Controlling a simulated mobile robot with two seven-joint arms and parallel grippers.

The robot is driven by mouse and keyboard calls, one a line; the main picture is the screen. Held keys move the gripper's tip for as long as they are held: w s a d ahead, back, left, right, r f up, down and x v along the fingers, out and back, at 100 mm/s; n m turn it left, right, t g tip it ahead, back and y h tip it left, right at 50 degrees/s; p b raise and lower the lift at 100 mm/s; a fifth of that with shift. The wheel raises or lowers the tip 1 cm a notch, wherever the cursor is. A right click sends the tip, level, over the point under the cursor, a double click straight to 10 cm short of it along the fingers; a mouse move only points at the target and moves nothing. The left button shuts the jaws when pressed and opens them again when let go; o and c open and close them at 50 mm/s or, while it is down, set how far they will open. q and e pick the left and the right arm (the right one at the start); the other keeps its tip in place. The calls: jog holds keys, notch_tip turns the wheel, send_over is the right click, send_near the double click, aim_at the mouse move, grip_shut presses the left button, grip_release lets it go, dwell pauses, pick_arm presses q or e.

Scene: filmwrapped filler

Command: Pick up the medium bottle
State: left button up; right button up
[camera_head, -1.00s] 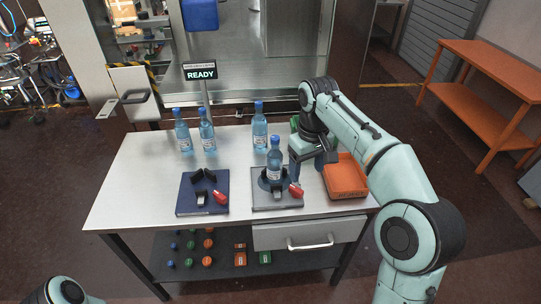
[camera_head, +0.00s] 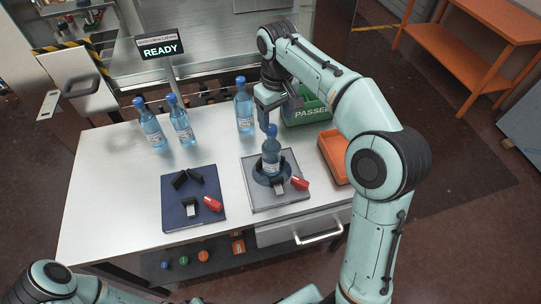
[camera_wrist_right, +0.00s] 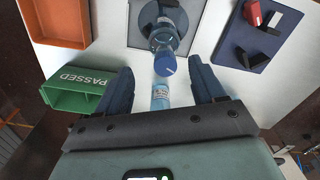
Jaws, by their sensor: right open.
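Several blue bottles with blue caps stand on the white table. One bottle (camera_head: 271,158) is upright in the holder on a grey plate (camera_head: 286,198); it also shows in the right wrist view (camera_wrist_right: 165,38). Another bottle (camera_head: 244,112) stands behind it, and two more, a bottle (camera_head: 180,124) and a bottle (camera_head: 151,128), stand at the back left. I cannot tell which is the medium one. My right gripper (camera_head: 277,117) is open and empty, close behind the holder bottle. In the wrist view its fingers (camera_wrist_right: 160,67) point towards that bottle's cap. My left gripper is out of view.
A navy plate (camera_head: 180,213) with black blocks and a red clamp lies to the left. A green PASSED bin (camera_head: 305,113) and an orange tray (camera_head: 333,160) stand on the right. A READY sign (camera_head: 160,49) rises at the back. Table between the back bottles and plates is clear.

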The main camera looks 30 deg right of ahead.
aim_at(271, 127)
jog(key=shift+s+f, duration=0.1)
jog(key=shift+f, duration=0.8)
jog(key=shift+w+a+f, duration=0.1)
jog(key=shift+w+f, duration=0.1)
jog(key=shift+f, duration=0.25)
jog(key=shift+w+f, duration=0.15)
jog(key=shift+f, duration=0.3)
jog(key=f, duration=0.3)
jog(key=f+b, duration=0.1)
jog(key=shift+w+a+f, duration=0.2)
jog(key=shift+w+a, duration=0.05)
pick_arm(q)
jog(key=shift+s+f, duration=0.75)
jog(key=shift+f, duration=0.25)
pick_arm(e)
jog(key=shift+r, duration=0.1)
grip_shut()
